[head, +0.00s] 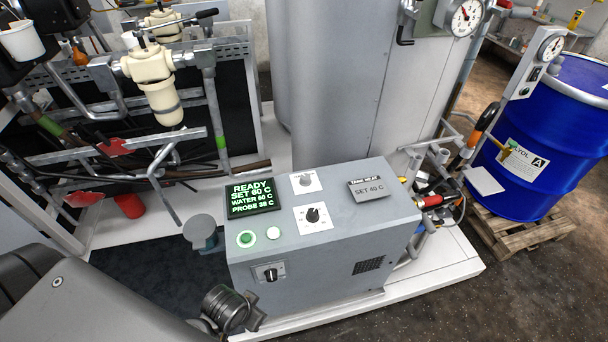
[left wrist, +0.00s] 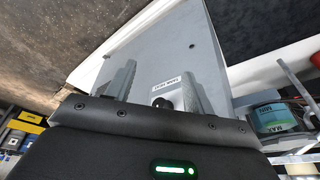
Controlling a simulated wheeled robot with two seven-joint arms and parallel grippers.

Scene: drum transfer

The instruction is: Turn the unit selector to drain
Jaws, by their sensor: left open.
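The grey control cabinet (head: 300,235) stands in the middle of the head view. A black selector knob (head: 270,274) on a white plate is on its front face; its lettering is too small to read. Another black knob (head: 312,214) is on the sloped top. My left arm comes in at the bottom left, its end low beside the cabinet front. In the left wrist view, my left gripper (left wrist: 158,88) is open, with a black knob (left wrist: 162,103) showing between its fingers, below a small white label (left wrist: 166,83). I cannot tell whether the fingers touch it. My right gripper is not in view.
The cabinet's green display (head: 254,197) reads READY, SET 60 C. A green button (head: 246,239) and a white button (head: 273,232) sit below it. A blue drum (head: 550,140) on a wooden pallet (head: 525,232) stands right. Pipes and a cream filter housing (head: 155,80) are left.

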